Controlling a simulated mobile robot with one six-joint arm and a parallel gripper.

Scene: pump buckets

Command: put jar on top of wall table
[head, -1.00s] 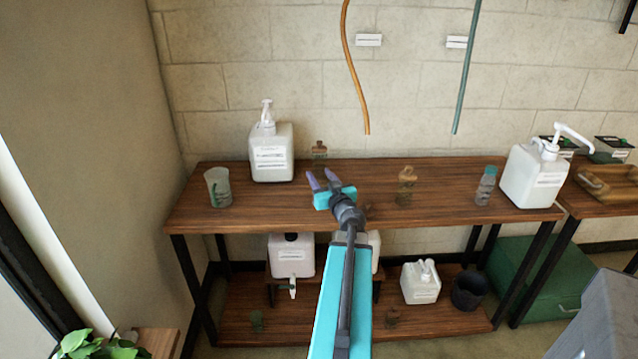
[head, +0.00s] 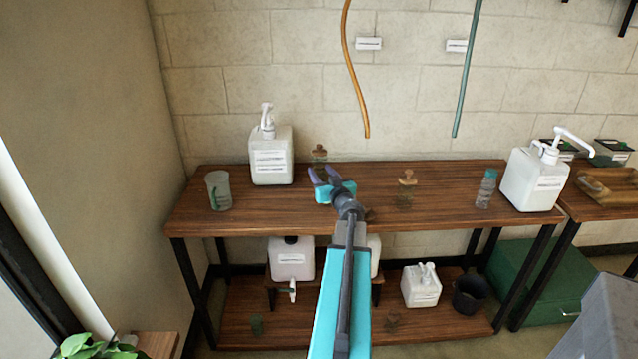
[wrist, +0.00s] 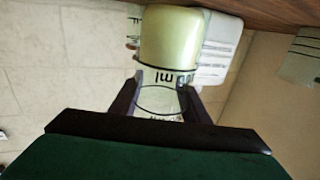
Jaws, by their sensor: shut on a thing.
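A small glass jar (head: 319,155) with a brown stopper is at the back of the long wooden wall table (head: 265,212), right of a white pump bottle. My gripper (head: 322,174) reaches over the table and its fingers are shut on this jar, hiding its lower part in the head view. In the wrist view the clear jar (wrist: 166,45), with printed marks and a yellow-green part, sits between the fingertips (wrist: 163,85). I cannot tell whether its base touches the tabletop. A similar stoppered jar (head: 407,190) stands to the right.
A glass beaker (head: 218,190) and the white pump bottle (head: 271,160) stand left. A small bottle (head: 486,190) and a large pump bottle (head: 533,180) stand right. An orange hose (head: 355,75) and a green hose (head: 468,70) hang above. The front right tabletop is clear.

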